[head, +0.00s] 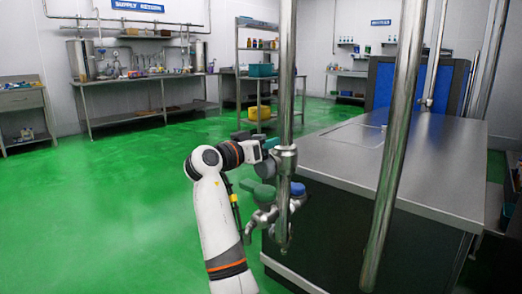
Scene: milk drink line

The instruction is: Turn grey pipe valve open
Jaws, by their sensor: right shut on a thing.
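A vertical steel pipe (287,80) comes down in the middle of the head view, with valve fittings on its lower part. The grey valve body (285,160) sits on this pipe, above a green handle (263,192) and a blue handle (298,188). My right gripper (270,147) reaches the pipe from the left at the height of the grey valve. It is shut on the grey valve's handle, which is mostly hidden by the gripper. How far the handle is turned cannot be made out. My left gripper is out of view.
A second bare steel pipe (398,130) stands to the right, in front of a metal-topped counter (440,165). Small pipe branches (262,217) stick out left below the handles. The green floor (100,200) at left is clear. Shelves and benches line the back.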

